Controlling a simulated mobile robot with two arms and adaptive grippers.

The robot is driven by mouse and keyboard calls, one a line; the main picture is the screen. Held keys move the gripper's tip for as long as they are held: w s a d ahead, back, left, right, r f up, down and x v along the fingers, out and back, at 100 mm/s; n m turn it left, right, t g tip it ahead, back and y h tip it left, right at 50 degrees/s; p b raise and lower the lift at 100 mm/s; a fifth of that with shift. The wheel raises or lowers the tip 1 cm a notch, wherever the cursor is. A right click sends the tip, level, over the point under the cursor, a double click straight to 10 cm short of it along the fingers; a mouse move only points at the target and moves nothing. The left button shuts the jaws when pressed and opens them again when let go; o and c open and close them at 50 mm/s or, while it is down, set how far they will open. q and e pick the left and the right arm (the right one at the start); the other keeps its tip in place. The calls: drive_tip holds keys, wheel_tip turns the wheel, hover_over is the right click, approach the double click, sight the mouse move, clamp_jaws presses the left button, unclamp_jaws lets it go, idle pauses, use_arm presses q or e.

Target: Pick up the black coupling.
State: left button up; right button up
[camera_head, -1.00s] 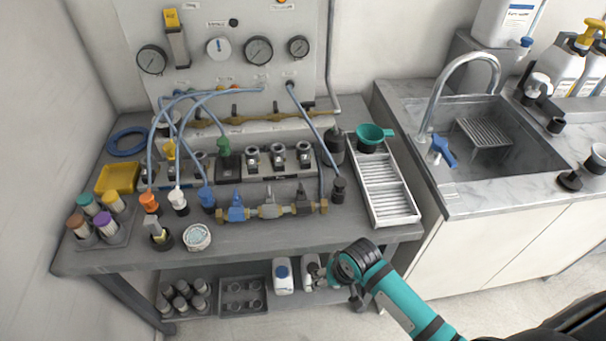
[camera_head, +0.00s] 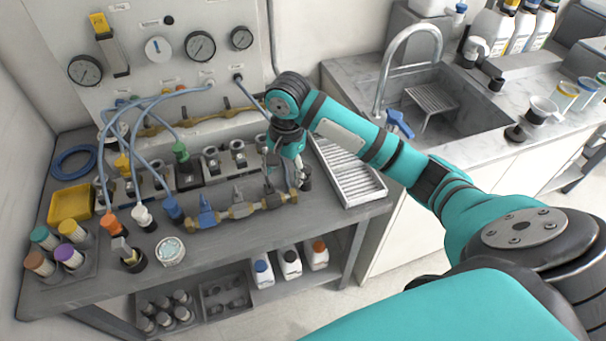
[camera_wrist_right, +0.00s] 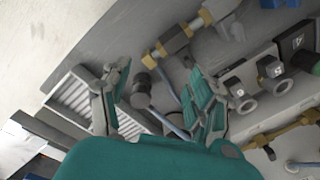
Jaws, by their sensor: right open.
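The black coupling sits at the end of a blue-grey hose on the grey bench, between the brass valve manifold (camera_head: 240,211) and the slatted white tray (camera_head: 350,172). In the right wrist view the coupling (camera_wrist_right: 141,94) lies between the spread fingers of my right gripper (camera_wrist_right: 158,82), closer to the left finger. I cannot tell whether they touch. In the head view my right gripper (camera_head: 286,178) points down over that spot, open, and the coupling (camera_head: 306,178) is partly hidden by it. My left gripper is out of view.
Mounted regulators (camera_head: 238,158) stand just left of my right gripper. The panel with gauges (camera_head: 200,46) is behind. The sink (camera_head: 440,110) is to the right. A yellow tray (camera_head: 70,204) and capped bottles (camera_head: 68,255) are at the left.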

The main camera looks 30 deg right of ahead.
drive_tip(key=w+d+r+m, duration=0.3)
drive_tip(key=d+r+m, duration=0.4)
drive_tip(key=r, duration=0.3)
drive_tip(key=p, duration=0.1)
hover_over(306, 169)
drive_tip(key=shift+g, duration=0.3)
drive_tip(key=f, duration=1.1)
drive_tip(key=shift+w+f, duration=0.1)
drive_tip(key=shift+w, duration=0.3)
drive_tip(key=f, duration=0.3)
drive_tip(key=f+p, duration=0.1)
drive_tip(key=shift+s+f, duration=0.35)
drive_tip(key=shift+s, duration=0.05)
drive_tip(key=shift+f, duration=0.4)
drive_tip(key=shift+c, duration=0.2)
clamp_jaws()
drive_tip(key=shift+r, duration=0.1)
